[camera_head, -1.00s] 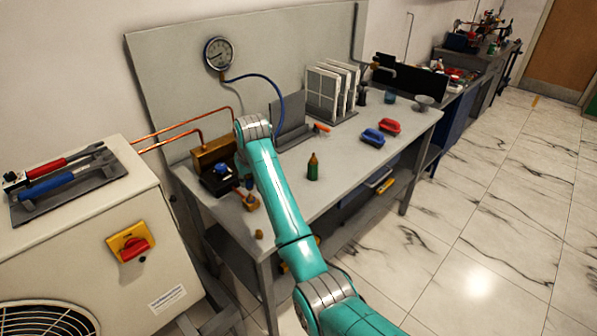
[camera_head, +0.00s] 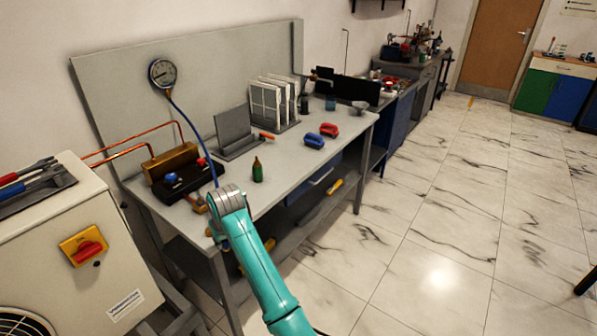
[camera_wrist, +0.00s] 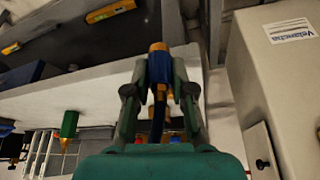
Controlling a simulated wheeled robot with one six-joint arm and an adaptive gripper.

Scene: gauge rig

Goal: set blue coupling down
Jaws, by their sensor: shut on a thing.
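My gripper (camera_wrist: 160,88) is shut on the blue coupling (camera_wrist: 160,69), seen in the wrist view as a blue sleeve with a brass end pointing away. A dark hose (camera_wrist: 157,122) runs back from it between the fingers. In the head view a blue hose (camera_head: 190,113) drops from the round gauge (camera_head: 162,73) and passes behind my arm's end. My arm there hides most of the gripper and the coupling. They are by the bench's (camera_head: 297,165) front left edge; contact with the bench cannot be told.
A brass block (camera_head: 172,161) and a black box (camera_head: 187,182) with red and blue knobs stand close by on the bench. The white casing (camera_head: 70,255) with a red switch is at the left.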

